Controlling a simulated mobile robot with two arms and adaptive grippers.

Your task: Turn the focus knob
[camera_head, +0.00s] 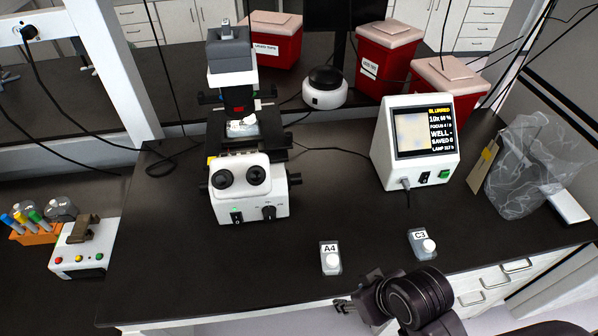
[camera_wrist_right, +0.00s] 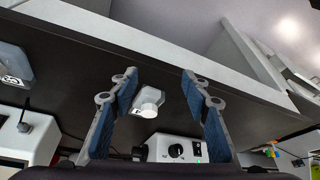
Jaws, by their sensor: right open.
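The white microscope (camera_head: 240,187) stands on the black bench left of centre in the head view. A dark side knob (camera_head: 295,179) sits on its right, and a dark front knob (camera_head: 268,212) is low on its base. I cannot tell which one is the focus knob. In the wrist view the microscope base (camera_wrist_right: 195,147) shows beyond the fingers with a dark knob (camera_wrist_right: 176,150). My right gripper (camera_head: 343,305) is at the bench's front edge, short of the microscope; in the wrist view its fingers (camera_wrist_right: 158,76) are apart and empty. My left gripper is out of view.
Flask A4 (camera_head: 330,259) and flask C3 (camera_head: 422,244) stand near the front edge. The screen unit (camera_head: 414,170) reads BLURRED. A clear plastic bag (camera_head: 533,165) is at right. Red bins (camera_head: 386,62) stand behind. Bench between microscope and flasks is clear.

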